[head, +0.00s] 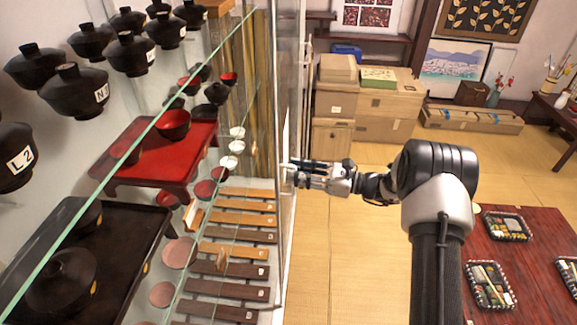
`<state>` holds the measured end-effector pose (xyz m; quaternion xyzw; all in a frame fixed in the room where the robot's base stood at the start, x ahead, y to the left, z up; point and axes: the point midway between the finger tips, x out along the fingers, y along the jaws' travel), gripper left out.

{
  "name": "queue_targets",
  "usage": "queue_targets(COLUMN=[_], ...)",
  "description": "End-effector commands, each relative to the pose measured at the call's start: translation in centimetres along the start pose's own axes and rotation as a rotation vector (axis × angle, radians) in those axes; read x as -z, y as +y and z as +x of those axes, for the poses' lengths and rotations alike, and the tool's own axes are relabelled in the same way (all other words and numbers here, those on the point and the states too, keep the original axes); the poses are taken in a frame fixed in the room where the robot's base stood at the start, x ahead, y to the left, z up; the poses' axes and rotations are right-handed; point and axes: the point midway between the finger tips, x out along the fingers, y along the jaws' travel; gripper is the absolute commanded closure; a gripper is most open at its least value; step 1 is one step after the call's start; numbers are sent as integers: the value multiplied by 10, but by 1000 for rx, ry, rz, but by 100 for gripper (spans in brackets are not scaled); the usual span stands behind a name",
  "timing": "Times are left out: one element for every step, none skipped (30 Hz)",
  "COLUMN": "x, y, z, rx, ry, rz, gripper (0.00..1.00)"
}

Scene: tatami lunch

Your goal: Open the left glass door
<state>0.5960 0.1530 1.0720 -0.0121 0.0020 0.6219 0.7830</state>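The glass door (287,85) of the display cabinet is seen almost edge-on, as a narrow upright strip left of the picture's middle. A long thin upright bar, which looks like its handle (308,75), runs down its outer side. My gripper (293,173) reaches in from the right at about mid-height of the bar, pointing left. Its fingertips overlap the bar and door edge in the picture. I cannot tell whether they touch or enclose the bar, or how far apart the fingers are. The angle does not show clearly whether the door is ajar.
Inside the cabinet are glass shelves (140,139) with black lidded bowls (130,53), a red tray table (150,170) and wooden slats (230,268). A low red table (535,255) with bento boxes stands at right. Cardboard boxes (385,112) stand behind. Tatami floor (350,270) between is clear.

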Motion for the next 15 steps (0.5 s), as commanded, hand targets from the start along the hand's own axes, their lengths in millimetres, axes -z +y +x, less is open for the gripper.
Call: queue_targets(x=[-20, -20, -20, -20, -19, -18, -17, -17, -16, -16, -15, -15, -15, -15, -15], y=[-5, -5, -4, -2, 0, 2, 3, 5, 6, 8, 9, 11, 12, 12, 13], z=[-15, -21, -31, -38, -44, -54, -60, -66, -74, -80, -85, -91, -96, -100, -104], rx=[12, 14, 16, 17, 16, 16, 15, 14, 15, 13, 13, 12, 11, 11, 11], ry=[-28, -27, -25, -24, -22, -20, -19, -17, -16, -14, -14, -13, -12, -11, -10], rz=[-19, -20, -22, -22, -21, -20, -20, -20, -20, -20, -20, -20, -21, -21, -21], gripper=[71, 71, 71, 71, 71, 71, 71, 71, 71, 71, 71, 71, 71, 71, 71])
